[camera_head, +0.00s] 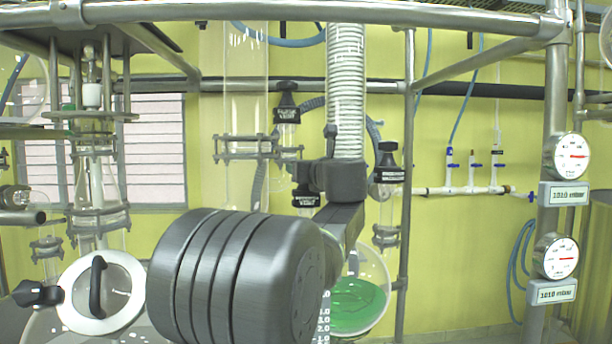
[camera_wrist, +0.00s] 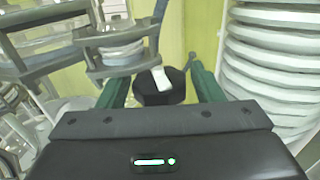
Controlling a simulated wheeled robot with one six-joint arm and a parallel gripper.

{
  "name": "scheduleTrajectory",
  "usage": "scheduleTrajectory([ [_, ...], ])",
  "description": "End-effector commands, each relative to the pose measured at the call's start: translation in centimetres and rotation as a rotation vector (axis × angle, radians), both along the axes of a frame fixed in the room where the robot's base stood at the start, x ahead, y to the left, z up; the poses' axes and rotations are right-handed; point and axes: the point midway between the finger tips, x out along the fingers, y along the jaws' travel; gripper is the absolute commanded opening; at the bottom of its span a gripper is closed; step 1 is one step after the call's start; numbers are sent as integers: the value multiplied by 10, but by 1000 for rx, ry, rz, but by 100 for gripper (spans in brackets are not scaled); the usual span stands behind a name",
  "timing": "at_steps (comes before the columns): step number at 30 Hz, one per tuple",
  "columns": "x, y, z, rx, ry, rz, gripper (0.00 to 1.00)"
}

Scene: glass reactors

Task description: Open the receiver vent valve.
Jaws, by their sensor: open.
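The black valve knob (camera_head: 306,199), whose small label seems to read receiver vent, sits behind the glass column area, just left of my gripper's dark body (camera_head: 340,180). In the wrist view, a black many-sided knob (camera_wrist: 158,92) with a white mark lies between the two green fingers of my gripper (camera_wrist: 160,76). The fingers are spread, with a visible gap on the right side of the knob; whether the left finger touches it I cannot tell. In the head view the fingertips are hard to make out, and my arm hides what lies below.
Another black-capped vent valve (camera_head: 287,110) is above, and one (camera_head: 388,168) is to the right. A white ribbed hose (camera_head: 346,85) hangs close behind my gripper, also near in the wrist view (camera_wrist: 275,60). A steel post (camera_head: 407,200) stands right of it. A green-filled flask (camera_head: 355,300) is below.

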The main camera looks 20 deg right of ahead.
Motion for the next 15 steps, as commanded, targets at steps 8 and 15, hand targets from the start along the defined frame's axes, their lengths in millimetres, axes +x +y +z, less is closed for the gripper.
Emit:
scheduleTrajectory([
  [8, 0, 2, 0, 0, 2, -197, 60],
  [15, 0, 1, 0, 0, 3, -327, 60],
])
